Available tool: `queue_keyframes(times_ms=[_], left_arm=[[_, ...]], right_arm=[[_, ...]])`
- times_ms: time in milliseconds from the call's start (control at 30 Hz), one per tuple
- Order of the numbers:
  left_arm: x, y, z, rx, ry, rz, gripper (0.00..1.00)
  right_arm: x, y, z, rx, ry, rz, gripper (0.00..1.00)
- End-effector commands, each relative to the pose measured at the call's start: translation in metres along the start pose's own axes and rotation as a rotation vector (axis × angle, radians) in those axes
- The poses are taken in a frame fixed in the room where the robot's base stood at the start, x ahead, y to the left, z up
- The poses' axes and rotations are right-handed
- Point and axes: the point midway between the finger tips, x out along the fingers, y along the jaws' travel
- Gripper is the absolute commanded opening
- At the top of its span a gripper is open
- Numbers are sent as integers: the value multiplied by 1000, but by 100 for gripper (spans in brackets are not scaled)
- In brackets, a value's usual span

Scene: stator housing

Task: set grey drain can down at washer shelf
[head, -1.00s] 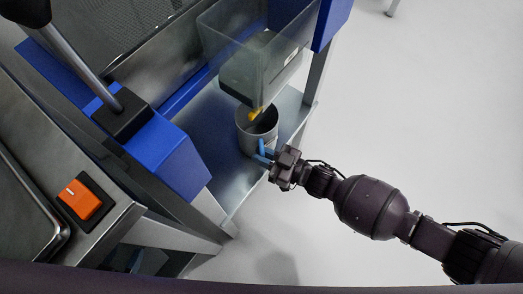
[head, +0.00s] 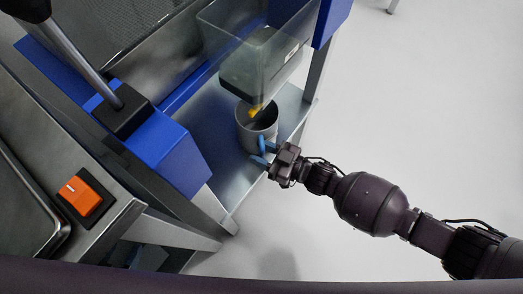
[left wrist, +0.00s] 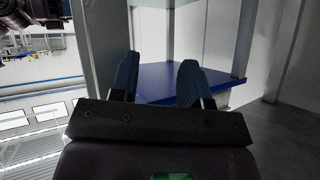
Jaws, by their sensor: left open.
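The grey drain can (head: 244,136) stands upright on the steel lower shelf (head: 215,135), below a clear tank. Its open mouth shows, and a yellow spout (head: 254,111) hangs over it. My right gripper (head: 262,152), its arm coming in from the right, is at the can's near side with its blue fingers apart. Whether a finger still touches the can is too small to tell. My left gripper (left wrist: 158,78) shows only in the left wrist view, open and empty.
The clear tank (head: 225,45) with its dark base is close above the can. A blue block with a lever (head: 165,150) and an orange switch (head: 80,196) are on the left. A frame post (head: 316,75) stands right of the can. Open floor lies further right.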

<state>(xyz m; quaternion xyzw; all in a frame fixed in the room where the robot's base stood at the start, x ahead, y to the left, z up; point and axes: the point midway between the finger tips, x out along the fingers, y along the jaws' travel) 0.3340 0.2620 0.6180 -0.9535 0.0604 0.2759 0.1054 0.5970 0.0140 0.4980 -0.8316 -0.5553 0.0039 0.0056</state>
Motion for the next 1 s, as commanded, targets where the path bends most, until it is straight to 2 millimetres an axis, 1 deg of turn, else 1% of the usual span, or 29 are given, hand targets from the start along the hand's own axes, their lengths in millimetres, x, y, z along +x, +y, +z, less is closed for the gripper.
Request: queue_keyframes(times_ms=[33, 167, 400, 600, 700, 800, 1000], left_arm=[[0, 0, -2, 3, -1, -1, 43], [-1, 0, -4, 8, -10, 0, 43], [-2, 4, -1, 19, -50, 12, 43], [-2, 4, -2, 30, -70, 15, 43], [-2, 3, -3, 33, -72, 15, 43], [-2, 3, -3, 36, -76, 16, 43], [-2, 4, -2, 39, -83, 18, 43]], right_arm=[[-3, 1, -3, -3, 0, 0, 39], [-21, 2, -3, -5, -1, 1, 39], [-67, 2, -4, -6, -1, 1, 39], [-100, 1, -3, -4, 1, 1, 39], [-111, 1, -3, -3, 0, 1, 39], [-117, 1, -2, -2, 1, 1, 39], [-120, 0, -2, -1, 1, 0, 39]])
